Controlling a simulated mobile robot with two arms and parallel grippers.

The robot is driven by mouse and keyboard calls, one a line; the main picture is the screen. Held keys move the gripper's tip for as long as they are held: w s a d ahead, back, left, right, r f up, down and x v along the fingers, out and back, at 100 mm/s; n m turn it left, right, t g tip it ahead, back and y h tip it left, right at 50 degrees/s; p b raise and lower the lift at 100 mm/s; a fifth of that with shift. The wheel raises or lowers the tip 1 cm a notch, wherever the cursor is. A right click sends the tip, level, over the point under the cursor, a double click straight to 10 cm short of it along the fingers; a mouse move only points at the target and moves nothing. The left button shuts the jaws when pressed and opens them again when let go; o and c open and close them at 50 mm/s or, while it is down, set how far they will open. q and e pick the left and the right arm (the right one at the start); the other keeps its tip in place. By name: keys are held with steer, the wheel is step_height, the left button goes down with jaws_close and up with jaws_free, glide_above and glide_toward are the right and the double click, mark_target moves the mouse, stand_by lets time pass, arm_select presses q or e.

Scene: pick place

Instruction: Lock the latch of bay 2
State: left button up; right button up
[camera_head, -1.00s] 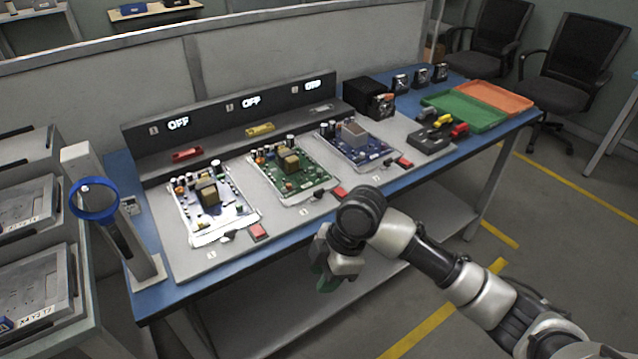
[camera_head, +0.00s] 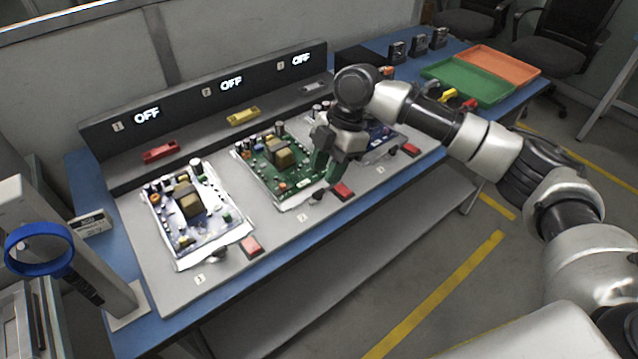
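Bay 2 is the middle bay, with a green circuit board (camera_head: 268,182) lying flat in it. At its front edge are a small black latch knob (camera_head: 317,197) and a red block (camera_head: 342,191) beside it. My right gripper (camera_head: 326,176) points down over the right front part of bay 2, just above and behind the knob. I see no clear contact with the knob. The finger gap is too small and dark to tell whether it is open. My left gripper is not in view.
Bay 3's blue board (camera_head: 384,134) is partly hidden by my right arm. The displays above read OFF. A green tray (camera_head: 468,80) and an orange tray (camera_head: 500,64) lie at the right.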

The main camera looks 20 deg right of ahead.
mark_target(318, 192)
steer(key=x, duration=0.4)
steer(key=shift+a+f, duration=0.15)
steer(key=shift+f, duration=0.2)
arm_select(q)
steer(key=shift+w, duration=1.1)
arm_select(e)
jaws_close()
